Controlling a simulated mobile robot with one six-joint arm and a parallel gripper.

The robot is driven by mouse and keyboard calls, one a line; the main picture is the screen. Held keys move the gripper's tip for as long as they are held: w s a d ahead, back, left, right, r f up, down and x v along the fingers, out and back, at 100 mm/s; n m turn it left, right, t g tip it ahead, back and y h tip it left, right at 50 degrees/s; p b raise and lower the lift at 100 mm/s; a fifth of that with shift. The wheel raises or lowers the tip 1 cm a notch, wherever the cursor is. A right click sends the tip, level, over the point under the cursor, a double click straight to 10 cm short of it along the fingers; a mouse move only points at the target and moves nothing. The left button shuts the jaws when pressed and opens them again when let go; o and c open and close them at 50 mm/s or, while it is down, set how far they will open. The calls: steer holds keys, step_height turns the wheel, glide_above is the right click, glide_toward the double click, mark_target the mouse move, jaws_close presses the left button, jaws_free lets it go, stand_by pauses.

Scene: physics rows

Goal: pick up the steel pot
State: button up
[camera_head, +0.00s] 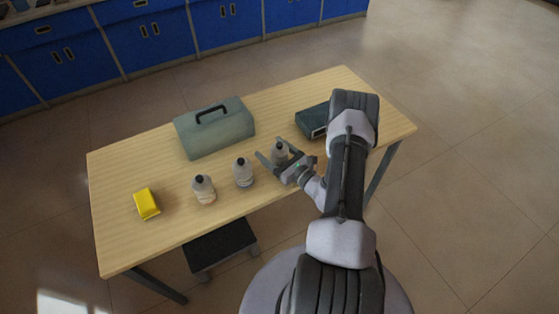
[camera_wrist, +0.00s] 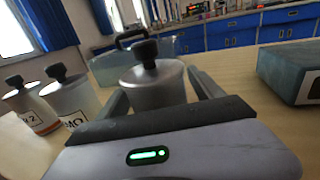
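The steel pot (camera_wrist: 155,88) is a grey metallic cylinder with a black knob on top. It stands upright on the wooden table, and it also shows in the head view (camera_head: 281,153). My gripper (camera_head: 268,149) is low over the table with its fingers spread, one on each side of the pot. In the wrist view the pot is between the fingers (camera_wrist: 160,96), and its lower part is hidden by my gripper. I see no clear grip on it.
Two similar black-topped containers with labels stand to the left, one nearer (camera_head: 243,172) and one farther (camera_head: 204,189). A yellow block (camera_head: 146,204) lies at the table's left. A grey-green toolbox (camera_head: 214,130) stands behind. A dark box (camera_head: 313,121) is to the right.

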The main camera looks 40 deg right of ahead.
jaws_close()
steer(key=shift+r, duration=0.1)
